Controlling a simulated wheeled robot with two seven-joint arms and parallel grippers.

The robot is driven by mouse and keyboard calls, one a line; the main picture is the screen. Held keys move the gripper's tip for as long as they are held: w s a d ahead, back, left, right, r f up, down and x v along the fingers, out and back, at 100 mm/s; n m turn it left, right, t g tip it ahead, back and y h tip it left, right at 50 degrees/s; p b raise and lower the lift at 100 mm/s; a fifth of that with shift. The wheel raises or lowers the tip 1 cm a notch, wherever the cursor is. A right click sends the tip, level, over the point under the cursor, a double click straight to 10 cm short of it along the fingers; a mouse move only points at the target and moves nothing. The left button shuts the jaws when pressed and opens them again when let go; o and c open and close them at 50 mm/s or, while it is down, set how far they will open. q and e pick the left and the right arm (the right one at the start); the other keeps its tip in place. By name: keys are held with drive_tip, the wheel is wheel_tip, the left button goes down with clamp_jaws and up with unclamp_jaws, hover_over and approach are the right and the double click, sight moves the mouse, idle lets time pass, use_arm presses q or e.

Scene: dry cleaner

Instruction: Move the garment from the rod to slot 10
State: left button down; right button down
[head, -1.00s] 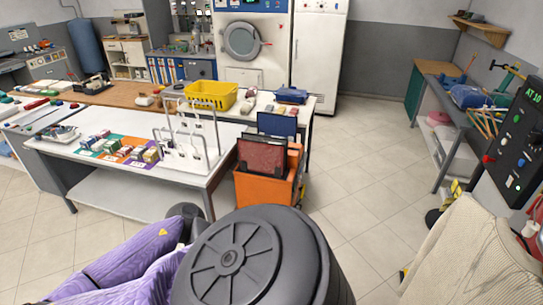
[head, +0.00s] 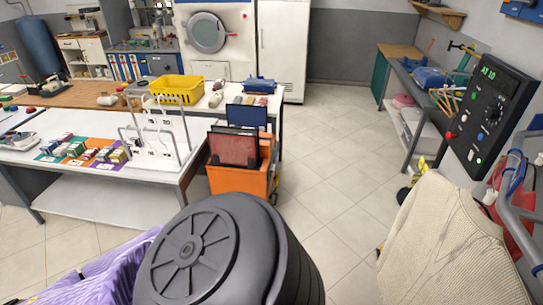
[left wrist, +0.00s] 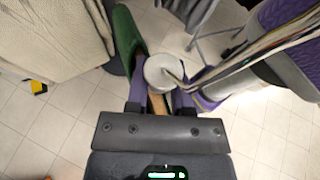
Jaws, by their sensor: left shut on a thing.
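A cream garment (head: 445,245) hangs at the right of the head view, below the control panel; pale cloth also fills the upper left of the left wrist view (left wrist: 50,35). My left gripper (left wrist: 158,103) shows in the left wrist view, its fingers around a narrow brown piece that looks like part of a hanger. Which garment this piece belongs to is hidden. Green cloth (left wrist: 127,42) lies just beyond the fingers, beside a round white piece (left wrist: 162,73). Neither gripper shows in the head view. I cannot make out slot 10.
The control panel (head: 490,105) reads "AT 10". Grey and blue tubing (head: 520,200) stands at the right edge. An orange bin (head: 238,180) stands beside the white table (head: 75,155). A side bench (head: 405,95) lines the right wall. The tiled floor between is clear.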

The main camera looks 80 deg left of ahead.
use_arm(q)
drive_tip(key=shift+w+d+b, duration=0.35)
drive_tip(key=shift+w+d, duration=0.1)
drive_tip(key=shift+w, duration=0.7)
drive_tip(key=shift+w+d+b, duration=0.3)
drive_tip(key=shift+w+d, duration=0.1)
drive_tip(key=shift+w, duration=0.8)
drive_tip(key=shift+w+d+b, duration=0.35)
drive_tip(key=shift+w+d, duration=0.1)
drive_tip(key=shift+w, duration=0.7)
drive_tip(key=shift+w+d, duration=0.25)
drive_tip(key=shift+w, duration=0.45)
drive_tip(key=shift+w+d, duration=0.25)
drive_tip(key=shift+w, duration=0.4)
drive_tip(key=shift+w+d, duration=0.25)
drive_tip(key=shift+w, duration=0.4)
drive_tip(key=shift+w+d, duration=0.25)
drive_tip(key=shift+w, duration=0.4)
drive_tip(key=w+d, duration=0.4)
drive_tip(key=w, duration=0.8)
drive_tip(key=shift+w+d, duration=0.2)
drive_tip(key=shift+d, duration=0.05)
drive_tip(key=shift+w+d, duration=0.35)
drive_tip(key=shift+w, duration=0.5)
